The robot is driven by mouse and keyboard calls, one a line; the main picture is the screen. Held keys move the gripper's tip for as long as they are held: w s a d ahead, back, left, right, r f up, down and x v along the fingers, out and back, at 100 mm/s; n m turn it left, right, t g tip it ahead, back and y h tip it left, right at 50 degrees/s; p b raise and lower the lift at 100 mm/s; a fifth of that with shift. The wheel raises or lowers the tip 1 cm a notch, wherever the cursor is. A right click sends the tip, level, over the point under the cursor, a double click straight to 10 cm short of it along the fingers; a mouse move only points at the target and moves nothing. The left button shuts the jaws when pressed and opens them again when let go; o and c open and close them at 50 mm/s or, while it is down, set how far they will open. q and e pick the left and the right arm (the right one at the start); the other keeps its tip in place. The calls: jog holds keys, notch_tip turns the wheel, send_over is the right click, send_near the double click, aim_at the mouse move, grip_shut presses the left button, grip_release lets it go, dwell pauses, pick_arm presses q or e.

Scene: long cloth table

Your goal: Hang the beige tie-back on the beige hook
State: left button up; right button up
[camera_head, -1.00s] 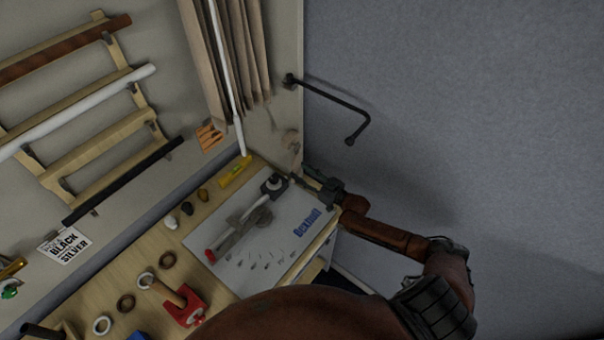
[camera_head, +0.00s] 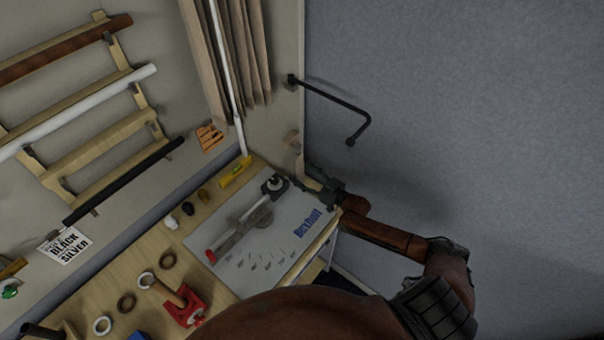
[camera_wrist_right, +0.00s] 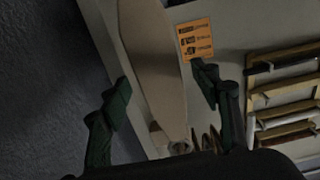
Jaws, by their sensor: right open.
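The small beige hook (camera_head: 290,138) sticks out near the wall's edge; a rounded beige knob at the band's narrow end in the wrist view looks like this hook (camera_wrist_right: 157,134). The band's end is at or against the hook, but I cannot tell whether it is looped over it. My right gripper (camera_wrist_right: 163,88) is open, fingers either side of the band.
A black bent rod (camera_head: 335,102) juts out above my right arm. Tan curtains (camera_head: 225,60) hang to the left of the hook. The wooden table (camera_head: 150,245) below holds a white board (camera_head: 285,225), a yellow level (camera_head: 236,171) and several rings. A rack of poles fills the left wall.

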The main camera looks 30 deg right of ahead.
jog(key=shift+s+d, duration=0.1)
jog(key=shift+s, duration=0.1)
jog(key=v, duration=1.1)
jog(key=shift+s+d, duration=0.15)
jog(key=shift+s, duration=0.1)
jog(key=shift+f, duration=0.1)
